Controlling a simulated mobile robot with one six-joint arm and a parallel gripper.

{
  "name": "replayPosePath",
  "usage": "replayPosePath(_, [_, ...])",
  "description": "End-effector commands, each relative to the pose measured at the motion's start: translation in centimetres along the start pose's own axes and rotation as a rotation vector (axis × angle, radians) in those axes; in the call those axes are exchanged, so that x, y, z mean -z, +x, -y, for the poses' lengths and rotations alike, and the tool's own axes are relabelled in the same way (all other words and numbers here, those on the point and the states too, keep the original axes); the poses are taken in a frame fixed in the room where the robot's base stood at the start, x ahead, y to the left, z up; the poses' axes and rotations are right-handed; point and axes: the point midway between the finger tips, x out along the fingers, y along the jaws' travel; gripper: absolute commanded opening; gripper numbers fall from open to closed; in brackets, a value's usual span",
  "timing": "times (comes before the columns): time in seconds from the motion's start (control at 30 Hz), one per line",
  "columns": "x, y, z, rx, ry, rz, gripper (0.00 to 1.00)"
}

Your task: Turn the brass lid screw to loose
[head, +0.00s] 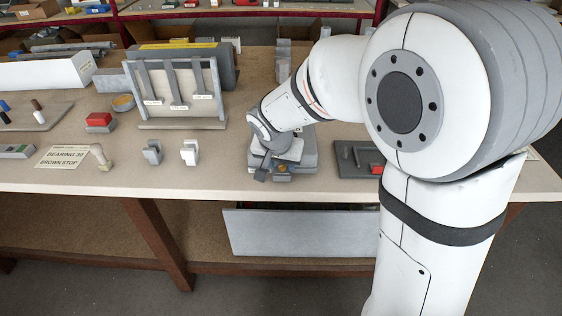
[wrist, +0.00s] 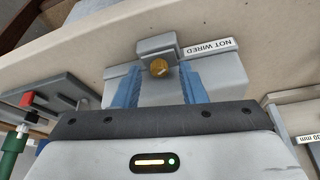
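The brass lid screw (wrist: 159,67) shows in the wrist view as a round brass head on the front of a small grey block (wrist: 157,45). The block belongs to a grey device with a "NOT WIRED" label (wrist: 208,48), upside down in this view. My gripper (wrist: 160,76) has its two blue fingers apart, one on each side of the screw, with visible gaps to it. In the head view my gripper (head: 264,160) is over the grey device (head: 296,168) near the bench's front edge. The slot direction is too small to read.
A dark tray with a red block (head: 376,169) lies right of the device. A rack with hanging grey strips (head: 176,92) stands behind. A grey bin (head: 300,232) sits below the bench.

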Motion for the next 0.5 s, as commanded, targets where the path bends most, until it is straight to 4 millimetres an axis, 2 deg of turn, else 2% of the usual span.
replayPosePath(0.27, [0.03,0.14,-0.06,0.000,0.001,0.000,0.37])
replayPosePath(0.5, [0.04,0.13,-0.09,-0.001,0.002,0.000,0.17])
